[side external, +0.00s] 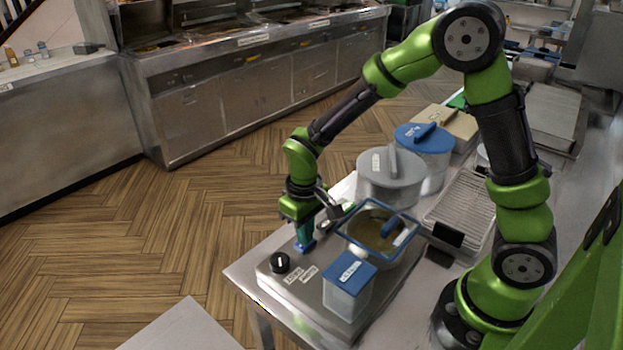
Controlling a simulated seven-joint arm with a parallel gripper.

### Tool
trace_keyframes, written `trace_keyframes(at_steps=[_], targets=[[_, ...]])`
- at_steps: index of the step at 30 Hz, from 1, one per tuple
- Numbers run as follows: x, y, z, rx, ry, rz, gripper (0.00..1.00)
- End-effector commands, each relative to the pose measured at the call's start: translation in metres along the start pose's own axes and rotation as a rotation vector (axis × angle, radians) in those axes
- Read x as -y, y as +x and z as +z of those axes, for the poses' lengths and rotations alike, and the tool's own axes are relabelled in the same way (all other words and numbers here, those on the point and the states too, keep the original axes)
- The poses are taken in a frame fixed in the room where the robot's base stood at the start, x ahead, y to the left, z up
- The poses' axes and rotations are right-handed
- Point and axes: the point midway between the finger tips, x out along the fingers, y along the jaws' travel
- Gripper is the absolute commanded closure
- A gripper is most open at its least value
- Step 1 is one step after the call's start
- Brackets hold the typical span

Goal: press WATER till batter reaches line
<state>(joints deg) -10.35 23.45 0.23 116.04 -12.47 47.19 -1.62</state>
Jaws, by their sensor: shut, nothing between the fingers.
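My gripper (304,238) points down over the front left part of a grey metal dispenser base (308,296). Its fingers are shut with nothing between them. The tips meet a small blue piece (304,248) that looks like a button; I cannot tell whether it is pressed down. Two small white labels lie on the base near it, too small to read. A clear square tub with a blue rim (347,238) stands behind and to the right, holding tan batter (375,232). A blue handle lies across it. The fill line and the batter's level against it are not readable.
A black knob (280,262) sits left of the fingers. A blue-lidded clear box (348,286) stands in front of the tub. A grey-lidded container (390,176), a blue-lidded one (425,140) and a wire rack tray (462,208) crowd behind and right.

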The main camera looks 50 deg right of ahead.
Motion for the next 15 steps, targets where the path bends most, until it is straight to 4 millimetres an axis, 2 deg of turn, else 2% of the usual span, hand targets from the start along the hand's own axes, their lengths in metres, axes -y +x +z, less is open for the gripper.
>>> trace_keyframes(at_steps=[8, 15], targets=[[0.000, -0.001, 0.000, -0.001, 0.000, 0.000, 1.00], [0.000, -0.024, -0.001, -0.004, 0.000, -0.001, 1.00]])
